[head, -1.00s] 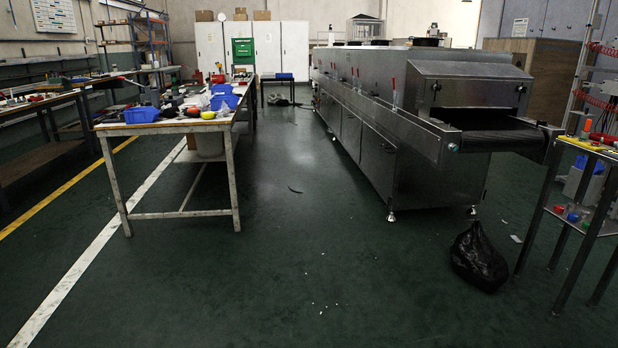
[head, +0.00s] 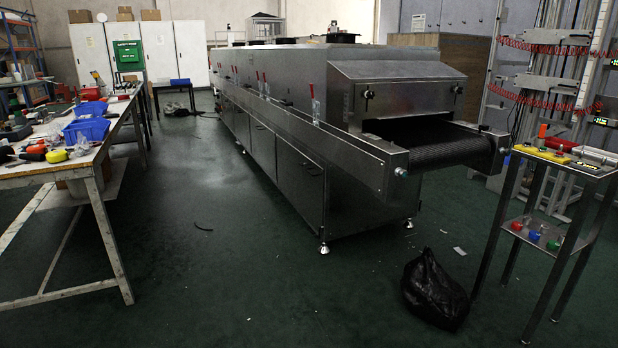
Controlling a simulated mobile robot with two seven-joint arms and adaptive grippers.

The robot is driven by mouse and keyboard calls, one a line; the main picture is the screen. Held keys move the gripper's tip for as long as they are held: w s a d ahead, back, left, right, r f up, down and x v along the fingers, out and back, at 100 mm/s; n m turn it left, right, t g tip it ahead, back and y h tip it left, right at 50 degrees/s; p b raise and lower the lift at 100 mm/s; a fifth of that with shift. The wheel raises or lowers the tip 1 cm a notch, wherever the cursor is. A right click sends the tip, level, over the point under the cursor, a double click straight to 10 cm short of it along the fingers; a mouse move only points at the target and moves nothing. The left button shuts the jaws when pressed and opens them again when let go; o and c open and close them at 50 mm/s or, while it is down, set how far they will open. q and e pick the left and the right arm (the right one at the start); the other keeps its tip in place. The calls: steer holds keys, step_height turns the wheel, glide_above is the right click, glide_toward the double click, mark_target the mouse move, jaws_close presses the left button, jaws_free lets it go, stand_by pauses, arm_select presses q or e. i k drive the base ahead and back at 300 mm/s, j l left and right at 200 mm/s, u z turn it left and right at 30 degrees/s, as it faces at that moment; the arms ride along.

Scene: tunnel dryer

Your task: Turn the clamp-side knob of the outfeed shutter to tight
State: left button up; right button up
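The tunnel dryer (head: 285,190) is a long steel machine in the middle of the head view. Its near end has a sloped hood (head: 400,70) over a dark opening, with a flat steel front plate (head: 412,100) that looks like the outfeed shutter. One dark round knob (head: 368,94) sits at the left of this plate and another knob (head: 457,88) at the right. I cannot tell which is the clamp-side knob, nor how either is set. Neither of my grippers is in view.
A conveyor belt (head: 440,148) sticks out below the plate. A black bag (head: 435,290) lies on the floor before it. A metal stand (head: 565,180) with small items is at the right, a cluttered workbench (head: 75,165) at the left. The green floor (head: 240,290) between is mostly clear.

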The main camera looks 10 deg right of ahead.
mark_target(370, 95)
steer(key=i+l+z, duration=0.15)
steer(key=i, duration=0.55)
steer(key=i+l+z, duration=0.15)
steer(key=i, duration=0.55)
